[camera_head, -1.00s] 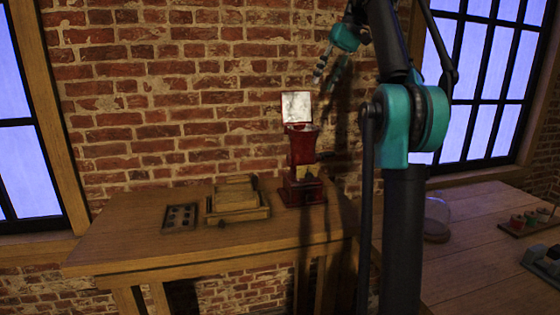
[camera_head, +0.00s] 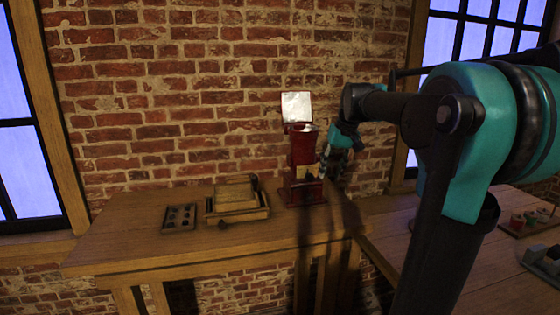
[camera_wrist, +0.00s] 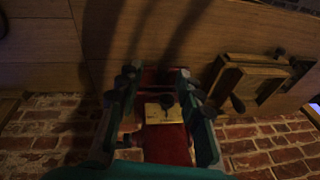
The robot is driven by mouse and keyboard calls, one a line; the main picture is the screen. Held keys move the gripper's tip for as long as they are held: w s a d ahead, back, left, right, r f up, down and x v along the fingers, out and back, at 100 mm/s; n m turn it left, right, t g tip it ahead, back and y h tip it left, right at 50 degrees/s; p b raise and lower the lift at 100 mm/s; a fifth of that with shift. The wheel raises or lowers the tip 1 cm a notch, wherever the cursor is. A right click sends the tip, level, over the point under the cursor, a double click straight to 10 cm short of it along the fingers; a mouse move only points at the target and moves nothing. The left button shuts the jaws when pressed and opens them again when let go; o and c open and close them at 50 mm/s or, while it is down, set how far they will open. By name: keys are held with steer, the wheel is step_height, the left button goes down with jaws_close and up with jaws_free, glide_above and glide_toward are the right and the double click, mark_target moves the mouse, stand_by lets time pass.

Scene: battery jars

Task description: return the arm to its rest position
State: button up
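My gripper (camera_head: 331,168) is just to the right of a tall dark red device (camera_head: 304,160) in the head view. In the wrist view my gripper (camera_wrist: 156,86) has its two fingers spread apart, with nothing seen held between them. The red device (camera_wrist: 168,143) with its yellowish plate shows in the gap between and beyond the fingers. I cannot tell how far apart gripper and device are. My arm reaches in from the right of the head view, bent at the elbow.
The red device, with a raised pale square lid (camera_head: 296,107), stands on a wooden table (camera_head: 130,245) by a brick wall. A wooden box (camera_head: 237,200) and a dark plate with holes (camera_head: 179,217) lie to its left. A second table at right holds a tray with small cups (camera_head: 530,219).

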steer(key=s+d+f+m+t+h, duration=0.1)
steer(key=s+d+f+t+h, duration=0.1)
steer(key=s+f, duration=2.2)
step_height(320, 180, down, 4)
steer(key=shift+s+d+f, duration=0.15)
steer(key=shift+d, duration=0.15)
